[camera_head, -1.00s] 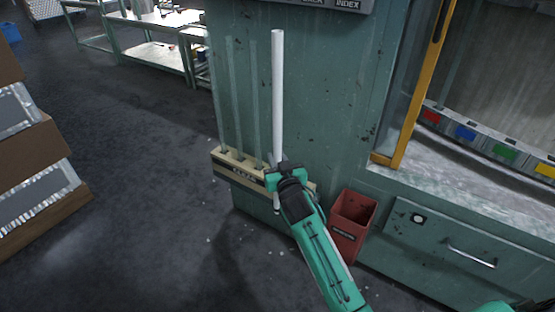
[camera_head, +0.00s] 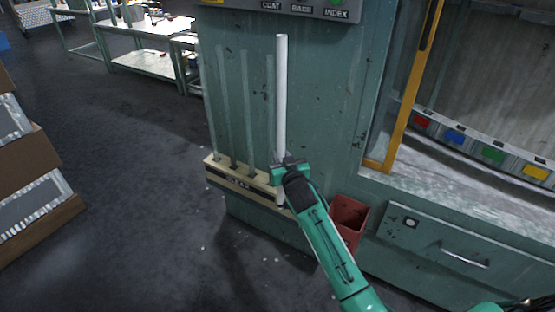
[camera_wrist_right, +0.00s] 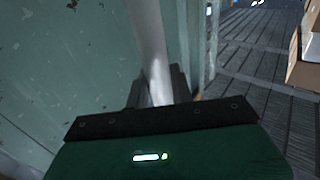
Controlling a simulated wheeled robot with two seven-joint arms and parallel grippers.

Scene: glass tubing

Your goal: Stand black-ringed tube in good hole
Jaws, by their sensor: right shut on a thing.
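My right gripper (camera_head: 288,170) is shut on a long white tube (camera_head: 282,95), which stands nearly upright in it. The tube's lower end shows just below the gripper, in front of the right part of a pale rack (camera_head: 222,173) on the machine's side. I cannot tell whether the end touches the rack. No black ring can be made out clearly. Clear tubes (camera_head: 246,110) stand in the rack to the left of the held tube. The rack's right end is hidden by my arm. In the right wrist view the white tube (camera_wrist_right: 152,50) runs up between the fingers. My left gripper is not in view.
A red bin (camera_head: 349,215) stands right of my forearm, partly covered by it. The green machine panel (camera_head: 330,100) rises close behind the tube. A yellow post (camera_head: 407,100) and a ledge are on the right. Open floor (camera_head: 120,200) lies to the left.

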